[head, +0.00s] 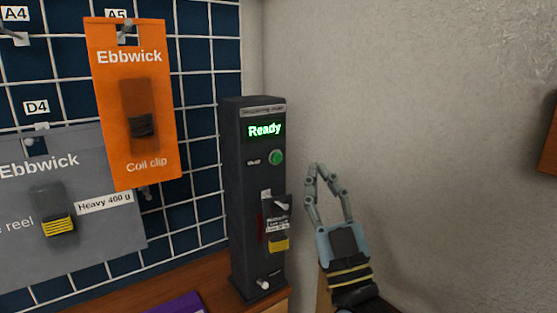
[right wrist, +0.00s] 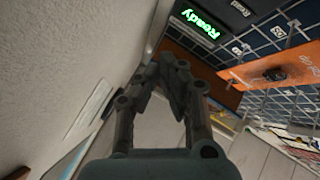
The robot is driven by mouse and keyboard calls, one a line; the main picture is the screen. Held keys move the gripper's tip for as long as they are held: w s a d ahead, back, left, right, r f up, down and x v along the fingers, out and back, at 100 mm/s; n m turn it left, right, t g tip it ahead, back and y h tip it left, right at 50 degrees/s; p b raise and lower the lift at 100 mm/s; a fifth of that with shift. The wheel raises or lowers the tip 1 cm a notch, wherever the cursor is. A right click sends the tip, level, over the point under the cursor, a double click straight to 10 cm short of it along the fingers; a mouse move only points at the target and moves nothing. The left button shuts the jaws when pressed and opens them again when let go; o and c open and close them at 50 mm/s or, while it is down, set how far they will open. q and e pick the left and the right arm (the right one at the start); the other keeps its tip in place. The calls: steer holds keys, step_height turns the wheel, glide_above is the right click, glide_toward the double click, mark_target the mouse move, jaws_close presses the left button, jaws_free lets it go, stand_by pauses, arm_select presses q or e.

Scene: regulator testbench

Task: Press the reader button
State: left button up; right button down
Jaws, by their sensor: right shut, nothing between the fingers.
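The reader (head: 243,190) is a tall dark box on a wooden surface, with a lit green "Ready" display (head: 264,130). Its round green button (head: 277,157) sits below the display, near the right edge of the front. My right gripper (head: 316,167) is shut and empty, to the right of the button and apart from it in the head view. In the right wrist view its fingertips (right wrist: 173,64) are together, and the display (right wrist: 201,23) shows beyond them to the upper right. I cannot make out the button there. My left gripper is not in view.
A small dark packaged item (head: 278,222) is at the reader's lower front. An orange "Coil clip" card (head: 155,75) and a grey "Heavy 400 g" card (head: 100,235) hang on the blue grid panel at left. A purple thing (head: 180,304) lies below.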

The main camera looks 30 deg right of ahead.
mark_target(277, 158)
steer(key=w+b, duration=0.3)
steer(key=w, duration=0.5)
steer(key=shift+a, duration=0.3)
steer(key=shift+w, duration=0.15)
stand_by(1.0)
steer(key=shift+w, duration=0.3)
steer(key=shift+w, duration=0.15)
stand_by(0.4)
